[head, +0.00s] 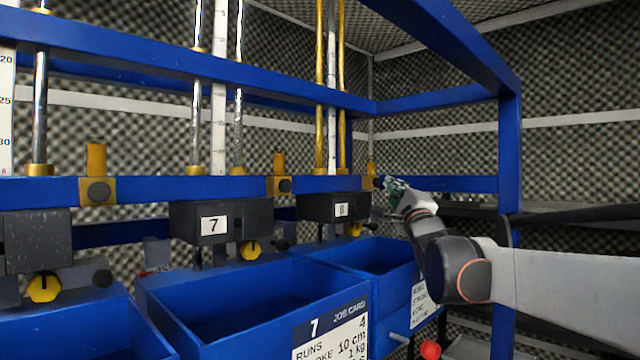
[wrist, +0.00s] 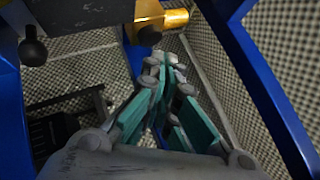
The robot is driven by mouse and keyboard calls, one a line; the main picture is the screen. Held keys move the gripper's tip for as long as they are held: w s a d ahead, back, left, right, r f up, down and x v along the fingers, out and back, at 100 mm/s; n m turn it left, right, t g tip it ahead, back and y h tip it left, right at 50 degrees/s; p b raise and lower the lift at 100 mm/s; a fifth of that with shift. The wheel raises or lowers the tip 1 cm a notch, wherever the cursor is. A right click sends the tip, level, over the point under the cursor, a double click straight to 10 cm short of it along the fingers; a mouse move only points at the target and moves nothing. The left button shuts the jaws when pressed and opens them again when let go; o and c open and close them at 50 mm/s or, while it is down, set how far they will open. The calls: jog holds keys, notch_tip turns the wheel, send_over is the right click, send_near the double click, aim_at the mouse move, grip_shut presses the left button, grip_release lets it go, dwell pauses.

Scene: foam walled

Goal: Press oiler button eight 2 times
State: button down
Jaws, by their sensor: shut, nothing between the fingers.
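The station 8 block (head: 335,207) is a dark box with a white "8" label on the blue rail. A brass oiler (head: 370,168) stands on the rail just right of it, its dark button partly hidden behind my gripper. My gripper (head: 383,182) is shut and empty, its tip right at the oiler's front in the head view. In the wrist view, the teal-padded fingers (wrist: 163,62) point up toward the brass oiler (wrist: 152,10) and a dark round part below it. The tips look very close to it; I cannot tell whether they touch.
Similar brass oilers (head: 280,186) stand along the rail, one right of the station 7 block (head: 205,222). Blue bins (head: 250,275) sit below, and yellow knobs (head: 250,250) hang under the blocks. A blue post (head: 509,150) stands right of my gripper, near my arm.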

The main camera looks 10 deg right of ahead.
jog(key=shift+w+a, duration=0.15)
jog(key=shift+w, duration=0.05)
dwell(0.5)
jog(key=shift+w, duration=0.2)
